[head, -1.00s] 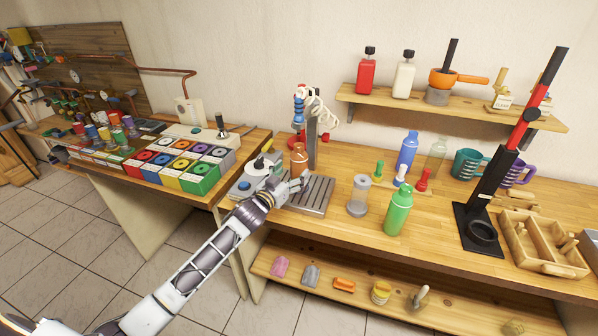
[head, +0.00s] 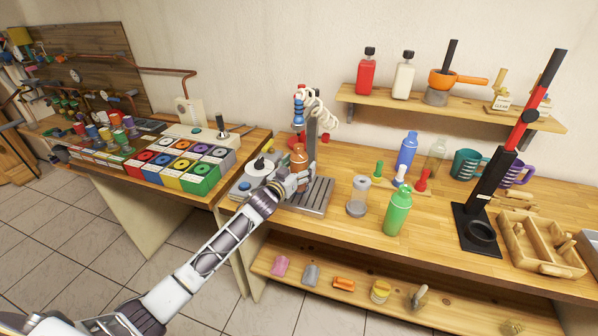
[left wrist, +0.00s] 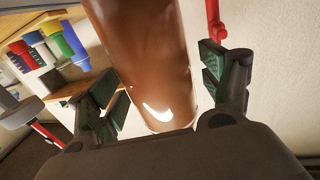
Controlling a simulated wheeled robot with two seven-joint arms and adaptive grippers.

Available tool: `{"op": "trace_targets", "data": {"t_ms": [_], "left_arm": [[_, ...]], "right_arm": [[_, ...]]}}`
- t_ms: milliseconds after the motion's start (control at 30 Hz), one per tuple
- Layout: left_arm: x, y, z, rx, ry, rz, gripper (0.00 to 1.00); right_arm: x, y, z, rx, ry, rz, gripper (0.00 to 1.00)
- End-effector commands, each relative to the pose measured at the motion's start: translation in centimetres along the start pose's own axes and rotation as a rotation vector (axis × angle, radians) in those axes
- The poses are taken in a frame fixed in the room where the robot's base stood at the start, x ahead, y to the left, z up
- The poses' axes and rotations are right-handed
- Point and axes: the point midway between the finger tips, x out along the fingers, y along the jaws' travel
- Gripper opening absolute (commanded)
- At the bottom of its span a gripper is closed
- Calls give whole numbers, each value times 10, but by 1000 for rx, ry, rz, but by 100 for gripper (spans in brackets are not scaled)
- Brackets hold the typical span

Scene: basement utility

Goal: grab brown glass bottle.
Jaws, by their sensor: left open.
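The brown glass bottle (head: 299,157) stands at the grey slatted metal plate, in front of the post of a bench device. In the left wrist view the brown bottle (left wrist: 148,60) fills the middle, between the two open fingers. My left gripper (head: 300,178) is at the lower part of the bottle in the head view. Its green-padded fingers (left wrist: 160,88) stand one on each side, with a visible gap on the right; contact on the left is unclear. The bottle's far end is cut off in the wrist view. My right gripper is not in view.
The slatted plate (head: 312,200) lies under the arm's end. A device with a blue-banded column (head: 299,112) and white coiled hose is close behind. Colored boxes (head: 185,172) are left.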

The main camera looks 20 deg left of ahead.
Motion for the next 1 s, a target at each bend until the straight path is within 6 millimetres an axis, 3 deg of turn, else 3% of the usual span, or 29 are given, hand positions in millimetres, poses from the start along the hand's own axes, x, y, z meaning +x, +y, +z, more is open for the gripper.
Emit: {"op": "trace_targets", "data": {"t_ms": [467,1000], "left_arm": [[0,0,0,0,0,0,79],[0,0,0,0,0,0,11]], "right_arm": [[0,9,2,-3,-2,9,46],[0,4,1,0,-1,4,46]]}}
